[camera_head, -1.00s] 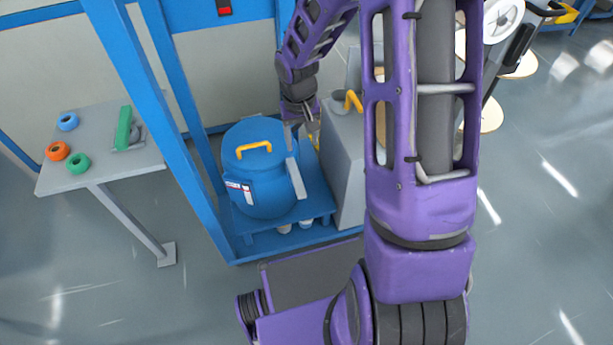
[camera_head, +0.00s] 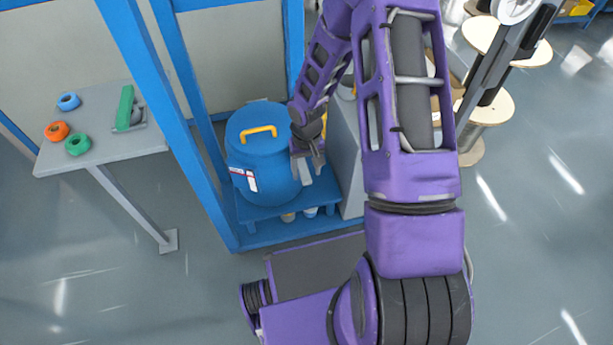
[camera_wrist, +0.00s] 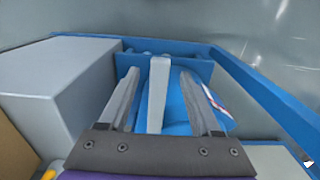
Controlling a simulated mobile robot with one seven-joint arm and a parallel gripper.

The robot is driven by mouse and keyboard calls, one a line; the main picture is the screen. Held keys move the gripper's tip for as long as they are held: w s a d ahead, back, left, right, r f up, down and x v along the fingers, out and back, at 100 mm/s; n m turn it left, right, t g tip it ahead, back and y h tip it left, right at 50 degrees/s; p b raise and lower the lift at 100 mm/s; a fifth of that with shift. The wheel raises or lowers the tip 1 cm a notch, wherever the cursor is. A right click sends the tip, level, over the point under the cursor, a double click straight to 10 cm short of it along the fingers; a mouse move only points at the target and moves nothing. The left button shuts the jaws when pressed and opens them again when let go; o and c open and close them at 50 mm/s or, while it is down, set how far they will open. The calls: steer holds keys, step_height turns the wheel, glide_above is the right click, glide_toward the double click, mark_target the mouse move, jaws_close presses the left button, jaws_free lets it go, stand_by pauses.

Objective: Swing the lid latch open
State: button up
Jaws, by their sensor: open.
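A blue drum (camera_head: 262,180) with a blue lid (camera_head: 243,120) and a yellow lid handle (camera_head: 259,131) stands upright on a blue stand. The grey bar-shaped lid latch (camera_head: 304,174) is at the drum's right side, partly hidden by my gripper (camera_head: 308,160) in the head view. In the wrist view the latch (camera_wrist: 157,105) stands between the two spread fingers of my gripper (camera_wrist: 160,73). Gaps show on both sides of it there. My gripper is open and holds nothing.
A grey box (camera_wrist: 55,85) stands close beside the drum; my arm partly covers it in the head view. Blue frame posts (camera_head: 165,115) rise at the drum's left. A grey table (camera_head: 105,155) at left carries coloured rings and a green-handled tool.

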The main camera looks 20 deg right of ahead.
steer(key=shift+f, duration=1.3)
jaws_close()
stand_by(0.5)
